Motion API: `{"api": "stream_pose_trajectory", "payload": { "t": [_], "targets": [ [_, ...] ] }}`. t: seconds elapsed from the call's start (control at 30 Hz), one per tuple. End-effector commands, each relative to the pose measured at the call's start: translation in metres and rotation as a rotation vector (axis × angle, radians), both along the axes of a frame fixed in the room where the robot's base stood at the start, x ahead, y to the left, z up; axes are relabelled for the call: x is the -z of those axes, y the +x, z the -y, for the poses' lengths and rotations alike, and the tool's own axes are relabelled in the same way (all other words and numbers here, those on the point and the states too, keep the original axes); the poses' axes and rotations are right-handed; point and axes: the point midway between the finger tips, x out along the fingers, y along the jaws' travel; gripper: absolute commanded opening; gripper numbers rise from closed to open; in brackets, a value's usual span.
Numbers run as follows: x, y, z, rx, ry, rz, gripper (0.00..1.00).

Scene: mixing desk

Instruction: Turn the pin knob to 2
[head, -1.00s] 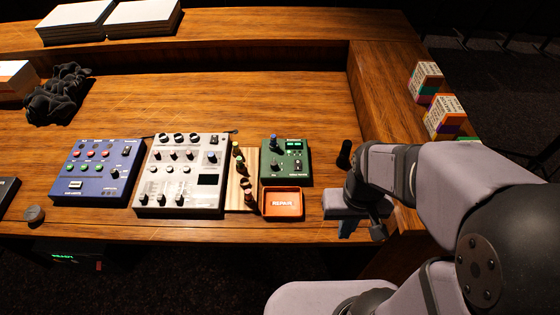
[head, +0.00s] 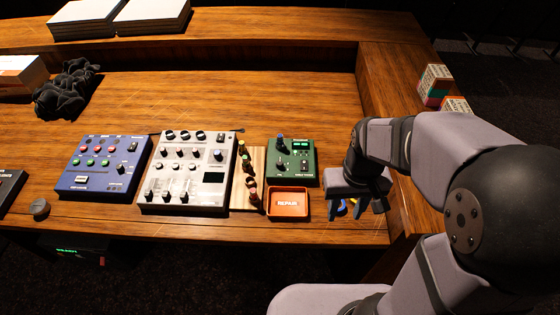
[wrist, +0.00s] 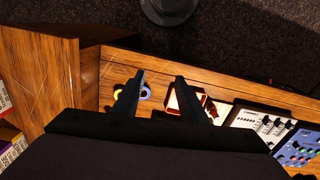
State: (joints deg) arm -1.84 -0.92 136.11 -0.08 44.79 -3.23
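My gripper (head: 347,208) is at the right front of the desk, right of the orange tray. Its two fingers are apart and empty in the wrist view (wrist: 155,88). I cannot tell which control is the pin knob, as the labels are too small to read. Knobs show on the green pedal (head: 303,171), the grey mixer (head: 213,193) and the blue box (head: 75,187), all left of my gripper. My gripper touches none of these devices.
The orange REPAIR tray (head: 289,216) lies in front of the green pedal. A wooden strip (head: 257,160) with several small pegs stands between mixer and pedal. Small blue, yellow and white ring-like items (wrist: 146,93) lie by my fingers.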

Motion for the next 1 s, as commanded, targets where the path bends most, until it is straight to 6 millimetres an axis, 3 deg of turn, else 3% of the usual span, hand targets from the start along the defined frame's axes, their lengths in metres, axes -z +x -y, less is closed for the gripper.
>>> {"api": "stream_pose_trajectory", "payload": {
  "t": [0.3,0.6,0.8,1.0],
  "targets": [
    [0.014,0.119,-0.039,-0.225,0.0,-0.003,0.39],
    [0.044,0.21,-0.092,-0.446,0.0,-0.005,0.39],
    [0.07,0.249,-0.127,-0.577,0.0,-0.006,0.39],
    [0.087,0.268,-0.151,-0.664,0.0,-0.002,0.39]
  ]
}}
